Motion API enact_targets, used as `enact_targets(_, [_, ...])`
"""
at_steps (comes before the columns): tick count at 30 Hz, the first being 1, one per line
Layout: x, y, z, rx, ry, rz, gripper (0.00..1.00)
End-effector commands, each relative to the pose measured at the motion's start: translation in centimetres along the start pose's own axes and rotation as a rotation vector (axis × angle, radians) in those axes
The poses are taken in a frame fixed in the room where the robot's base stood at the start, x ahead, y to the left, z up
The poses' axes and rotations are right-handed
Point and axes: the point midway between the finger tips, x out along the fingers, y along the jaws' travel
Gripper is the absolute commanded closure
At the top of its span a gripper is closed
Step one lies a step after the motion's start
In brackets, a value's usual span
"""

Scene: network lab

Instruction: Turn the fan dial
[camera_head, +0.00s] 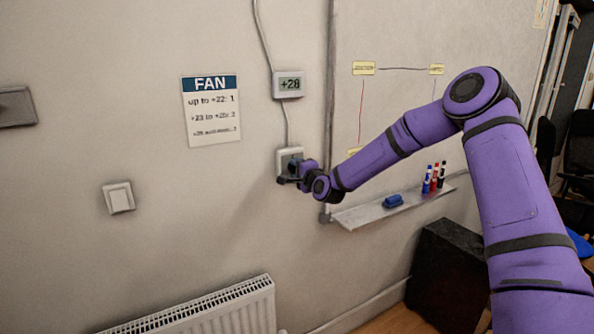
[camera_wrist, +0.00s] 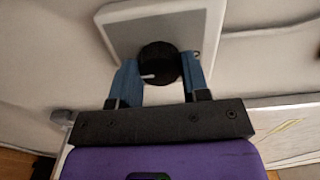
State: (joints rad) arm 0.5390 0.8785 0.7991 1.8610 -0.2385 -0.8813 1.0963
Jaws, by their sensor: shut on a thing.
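The fan dial (camera_wrist: 159,63) is a round black knob with a white pointer mark, on a pale wall plate (camera_wrist: 205,25). In the wrist view the pointer mark lies toward the left side of the knob. My gripper (camera_wrist: 160,72) has its two blue fingers on either side of the dial and is shut on it. In the head view the wall plate (camera_head: 287,156) shows behind my gripper (camera_head: 284,179), which hides the dial there. A FAN sign (camera_head: 211,111) lists settings by temperature, its lowest line blurred. A display (camera_head: 289,84) above the plate reads +28.
A whiteboard tray (camera_head: 372,212) with a blue eraser (camera_head: 393,201) and several markers (camera_head: 434,178) is just right of my gripper. A light switch (camera_head: 118,197) is on the wall at left. A radiator (camera_head: 215,309) stands below. The wall between is clear.

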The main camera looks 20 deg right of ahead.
Motion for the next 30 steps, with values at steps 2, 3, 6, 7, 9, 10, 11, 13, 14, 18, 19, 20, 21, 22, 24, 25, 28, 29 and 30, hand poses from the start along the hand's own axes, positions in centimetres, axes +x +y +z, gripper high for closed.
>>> enact_targets(2, [-0.1, 0.1, -0.1, 0.0, 0.001, 0.003, 0.81])
enact_targets(3, [-0.1, 0.1, -0.1, 0.0, 0.001, 0.003, 0.81])
enact_targets(6, [-0.1, 0.1, -0.1, -0.001, 0.001, 0.003, 0.37])
enact_targets(7, [0.0, 0.1, -0.1, -0.001, 0.001, 0.003, 0.32])
enact_targets(9, [0.0, 0.1, -0.1, -0.001, 0.0, 0.002, 0.32])
enact_targets(10, [0.0, 0.1, 0.0, -0.001, 0.0, 0.002, 0.32])
enact_targets(11, [0.0, 0.1, 0.0, -0.001, 0.0, 0.002, 0.32])
enact_targets(13, [0.0, 0.1, 0.0, -0.001, 0.0, 0.001, 0.32])
enact_targets(14, [0.0, 0.1, 0.0, -0.001, 0.0, 0.001, 0.32])
enact_targets(18, [-0.6, 0.1, 0.0, -0.001, 0.0, 0.002, 0.32])
enact_targets(19, [-0.9, 0.0, 0.0, -0.002, 0.0, 0.002, 0.32])
enact_targets(20, [-1.2, 0.0, 0.0, -0.002, 0.0, 0.002, 0.32])
enact_targets(21, [-1.8, 0.0, 0.0, -0.002, -0.001, 0.002, 0.32])
enact_targets(22, [-2.3, 0.0, -0.1, -0.002, 0.0, 0.002, 0.32])
enact_targets(24, [-3.6, 0.0, -0.1, -0.002, 0.0, 0.003, 0.32])
enact_targets(25, [-4.2, 0.0, 0.0, -0.002, -0.001, 0.003, 0.32])
enact_targets(28, [-6.2, 0.1, -0.1, -0.002, 0.0, 0.003, 0.32])
enact_targets(29, [-6.7, 0.1, -0.1, -0.002, 0.0, 0.003, 0.32])
enact_targets(30, [-7.4, 0.1, -0.1, -0.002, 0.001, 0.003, 0.32])
